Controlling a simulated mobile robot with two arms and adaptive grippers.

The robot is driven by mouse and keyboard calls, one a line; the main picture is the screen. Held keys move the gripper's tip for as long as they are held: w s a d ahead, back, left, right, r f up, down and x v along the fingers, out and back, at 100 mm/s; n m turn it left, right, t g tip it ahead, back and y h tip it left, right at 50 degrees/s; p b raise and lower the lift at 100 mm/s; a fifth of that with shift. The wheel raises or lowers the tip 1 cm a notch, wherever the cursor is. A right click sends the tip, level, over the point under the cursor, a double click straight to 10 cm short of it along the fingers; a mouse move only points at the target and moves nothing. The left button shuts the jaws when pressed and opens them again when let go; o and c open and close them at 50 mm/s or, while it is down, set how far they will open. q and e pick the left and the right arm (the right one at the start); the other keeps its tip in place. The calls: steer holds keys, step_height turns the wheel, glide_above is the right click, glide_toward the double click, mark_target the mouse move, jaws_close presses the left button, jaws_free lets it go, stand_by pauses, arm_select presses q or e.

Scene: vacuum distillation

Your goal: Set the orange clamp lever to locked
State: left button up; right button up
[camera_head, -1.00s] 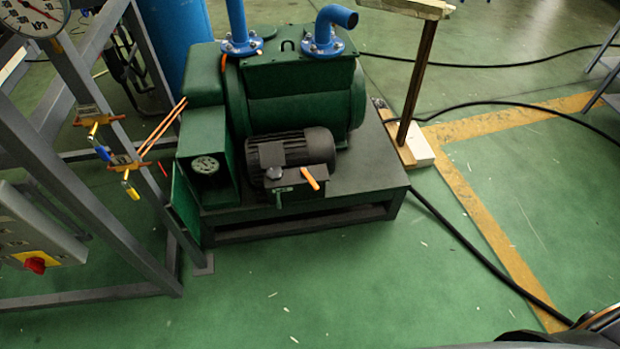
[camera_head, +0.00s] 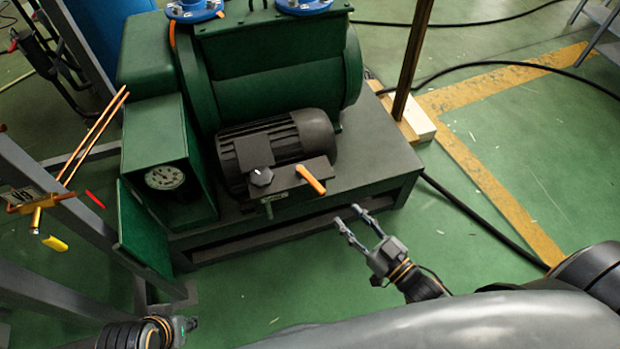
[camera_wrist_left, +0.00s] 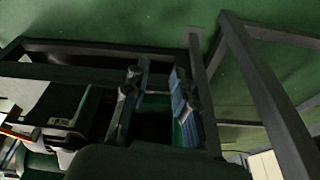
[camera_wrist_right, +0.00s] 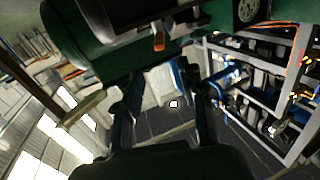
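The orange clamp lever (camera_head: 312,180) sits on a dark plate beside the black motor (camera_head: 275,145), on the green pump's base. It slants down to the right in the head view. It also shows as an orange lever (camera_wrist_right: 159,41) near the top of the right wrist view. My right gripper (camera_head: 348,215) is open and empty, just below and right of the lever, apart from it. Its spread fingers (camera_wrist_right: 158,78) show in the right wrist view. My left gripper (camera_head: 188,325) is partly visible at the bottom edge; its fingers (camera_wrist_left: 158,82) are apart in the left wrist view.
A dark knob (camera_head: 261,177) sits left of the lever. A gauge (camera_head: 165,177) is in the green housing at left. A grey frame with a yellow-handled valve (camera_head: 54,243) stands far left. A wooden post (camera_head: 412,65) rises at right. The floor right of the base is mostly clear.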

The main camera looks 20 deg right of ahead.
glide_toward(315, 183)
steer(key=w, duration=0.2)
steer(key=x, duration=0.2)
steer(key=b+x, duration=0.1)
steer(key=x, duration=0.2)
steer(key=b+x, duration=0.1)
steer(key=x, duration=0.2)
steer(key=shift+a, duration=0.4)
arm_select(q)
steer(key=shift+s+v, duration=0.25)
steer(key=shift+v, duration=0.8)
steer(key=shift+a, duration=0.1)
arm_select(e)
jaws_close()
